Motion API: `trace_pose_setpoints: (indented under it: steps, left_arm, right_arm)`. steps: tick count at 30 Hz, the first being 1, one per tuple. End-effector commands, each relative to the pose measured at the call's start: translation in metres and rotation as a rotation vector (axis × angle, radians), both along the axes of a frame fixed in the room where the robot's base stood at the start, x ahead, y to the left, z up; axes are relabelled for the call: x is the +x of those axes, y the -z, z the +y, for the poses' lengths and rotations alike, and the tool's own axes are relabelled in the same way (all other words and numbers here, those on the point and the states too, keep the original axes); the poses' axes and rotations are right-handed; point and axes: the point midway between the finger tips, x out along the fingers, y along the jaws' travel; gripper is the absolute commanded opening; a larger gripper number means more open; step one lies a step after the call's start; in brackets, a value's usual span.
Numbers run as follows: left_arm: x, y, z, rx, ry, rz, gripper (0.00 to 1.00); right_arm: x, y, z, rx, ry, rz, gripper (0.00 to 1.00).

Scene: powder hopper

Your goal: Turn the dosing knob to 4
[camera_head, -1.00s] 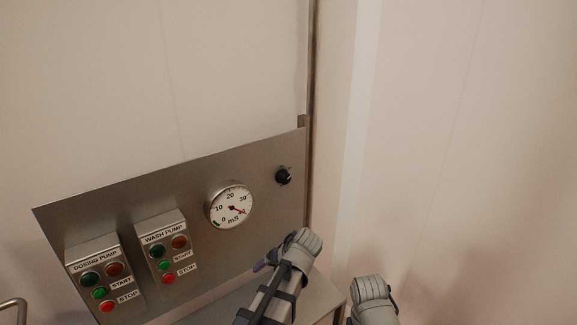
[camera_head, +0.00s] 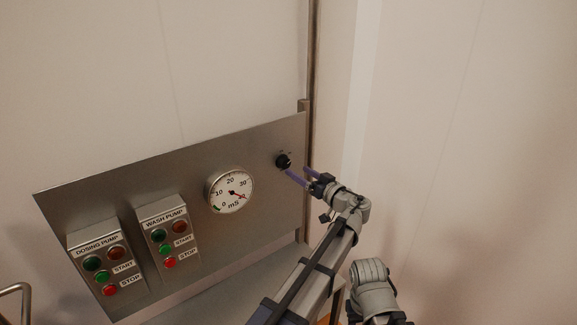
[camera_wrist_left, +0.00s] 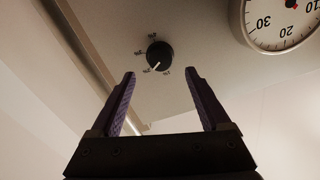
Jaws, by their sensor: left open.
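The dosing knob (camera_head: 283,161) is a small black round knob near the right end of the steel panel. In the left wrist view the knob (camera_wrist_left: 159,55) has a white pointer line and small marks around it, too small to read. My left gripper (camera_head: 298,174) is open and empty, its two purple fingers pointing toward the knob. In the left wrist view the left gripper (camera_wrist_left: 158,75) has its fingertips on either side of and short of the knob, apart from it. My right arm shows at the bottom, but its gripper fingers are not visible.
A round mS gauge (camera_head: 230,191) sits left of the knob on the steel panel (camera_head: 120,190). The wash pump box (camera_head: 167,238) and dosing pump box (camera_head: 103,264) are farther left. A vertical pipe (camera_head: 311,60) and wall stand right of the panel.

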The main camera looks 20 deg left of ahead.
Motion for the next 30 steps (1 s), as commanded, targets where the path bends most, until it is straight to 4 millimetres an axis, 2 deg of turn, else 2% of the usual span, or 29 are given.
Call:
trace_pose_setpoints:
  steps: [6,12,24,30]
  left_arm:
    - [0.021,0.000,0.030,0.000,-0.004,0.001,0.80]
    - [0.033,0.000,0.047,-0.001,-0.002,0.002,0.80]
    - [0.036,0.000,0.052,-0.001,-0.001,0.002,0.80]
    - [0.036,0.000,0.052,-0.001,-0.001,0.002,0.58]
  right_arm:
    - [0.000,0.000,0.000,0.000,0.000,0.000,0.50]
    - [0.000,0.000,0.000,0.000,0.000,0.000,0.50]
    - [0.000,0.000,0.000,0.000,0.000,0.000,0.50]
    - [0.000,0.000,0.000,0.000,0.000,0.000,0.50]
